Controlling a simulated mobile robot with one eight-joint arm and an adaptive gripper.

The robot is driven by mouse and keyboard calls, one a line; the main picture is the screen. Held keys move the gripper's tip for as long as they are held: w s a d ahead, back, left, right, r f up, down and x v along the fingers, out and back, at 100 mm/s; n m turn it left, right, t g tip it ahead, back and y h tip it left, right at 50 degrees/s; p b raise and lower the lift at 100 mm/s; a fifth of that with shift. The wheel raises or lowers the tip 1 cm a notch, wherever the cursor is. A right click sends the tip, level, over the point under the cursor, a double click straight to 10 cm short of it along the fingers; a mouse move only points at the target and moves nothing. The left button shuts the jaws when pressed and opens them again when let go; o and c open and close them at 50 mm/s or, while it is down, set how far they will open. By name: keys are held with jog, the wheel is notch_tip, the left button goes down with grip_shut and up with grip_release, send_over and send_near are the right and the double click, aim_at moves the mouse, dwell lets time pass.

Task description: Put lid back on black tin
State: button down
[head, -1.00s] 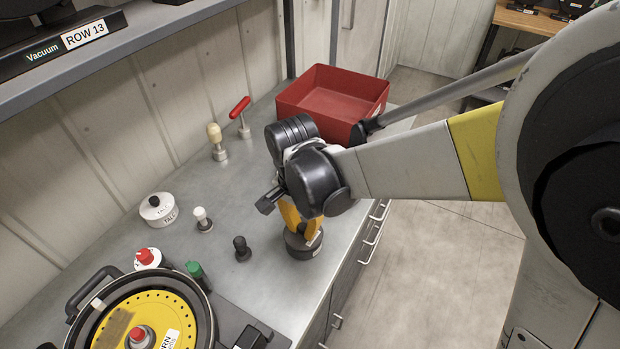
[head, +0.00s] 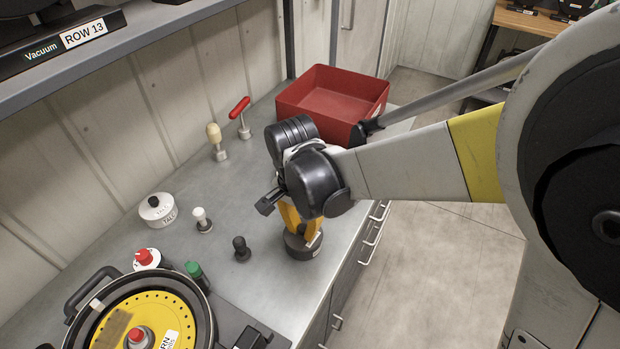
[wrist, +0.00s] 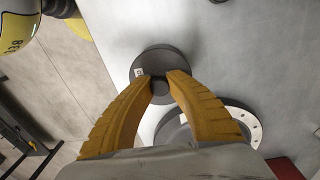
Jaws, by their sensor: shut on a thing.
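My gripper (head: 300,232) points down at the bench near its front edge. In the wrist view its yellow fingertips (wrist: 161,82) are shut on the small dark knob of a round dark lid. The black tin (head: 303,247) is under the fingers in the head view, upright, with a pale label on its side. In the wrist view the dark disc of the lid (wrist: 160,62) covers the tin's top. I cannot tell whether the lid is seated on the rim or just above it.
A white talc tin (head: 158,210) stands at left, with small white (head: 202,219) and black (head: 242,249) knobbed pieces nearer. The yellow seed disc (head: 165,305) is front left. A red bin (head: 333,96) stands behind. A pale holed ring (wrist: 248,122) lies partly behind my fingers.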

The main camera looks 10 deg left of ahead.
dwell(0.3)
jog(key=c, duration=0.8)
grip_release()
jog(key=shift+r, duration=0.15)
jog(key=shift+r+p, duration=2.55)
jog(key=shift+r, duration=0.85)
grip_shut()
